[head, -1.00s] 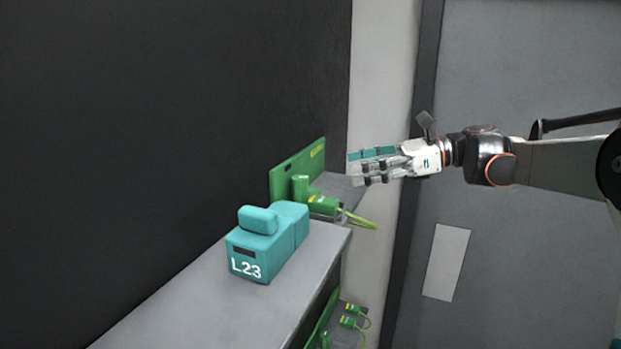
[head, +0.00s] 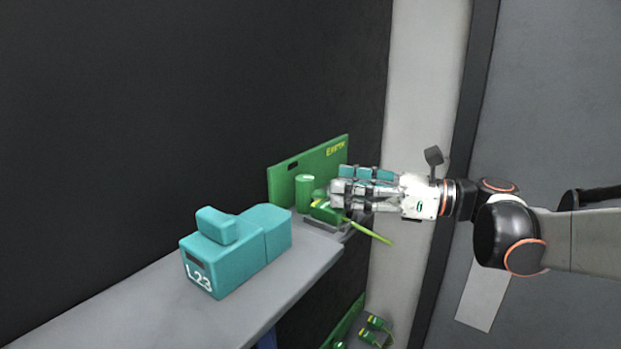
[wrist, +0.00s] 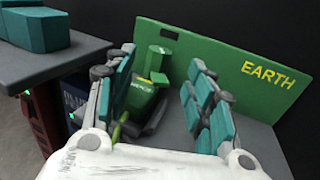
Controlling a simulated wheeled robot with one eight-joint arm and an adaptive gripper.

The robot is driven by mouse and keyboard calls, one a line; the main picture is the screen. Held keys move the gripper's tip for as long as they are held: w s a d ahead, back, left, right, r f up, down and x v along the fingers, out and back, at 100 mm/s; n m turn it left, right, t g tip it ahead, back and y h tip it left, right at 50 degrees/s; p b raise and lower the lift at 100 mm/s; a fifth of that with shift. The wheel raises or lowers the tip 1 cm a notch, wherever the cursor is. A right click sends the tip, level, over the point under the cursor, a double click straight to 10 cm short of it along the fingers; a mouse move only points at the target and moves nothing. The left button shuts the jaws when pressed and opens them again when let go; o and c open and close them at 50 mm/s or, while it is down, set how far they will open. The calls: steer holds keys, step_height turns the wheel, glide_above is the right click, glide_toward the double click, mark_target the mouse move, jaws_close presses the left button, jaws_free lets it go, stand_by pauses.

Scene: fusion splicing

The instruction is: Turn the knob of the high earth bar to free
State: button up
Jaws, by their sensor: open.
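The high earth bar is a green panel (head: 290,178) marked EARTH, standing at the far end of the shelf; it also fills the back of the wrist view (wrist: 225,65). A green cylindrical knob (head: 304,194) stands upright in front of it and shows in the wrist view (wrist: 158,60). Next to the knob sits a green clamp (wrist: 141,96) with a yellow mark and a green cable. My gripper (head: 338,197) is open at the bar, its fingers (wrist: 157,88) on either side of the clamp in the wrist view. Whether they touch anything I cannot tell.
A teal block labelled L23 (head: 228,262) sits on the grey shelf (head: 130,310), nearer than the bar. A lower earth bar with green clamps (head: 375,328) is below. A dark wall (head: 150,110) rises behind the shelf.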

mark_target(313, 179)
steer(key=p+x, duration=0.1)
steer(key=x, duration=0.6)
steer(key=shift+c, duration=0.6)
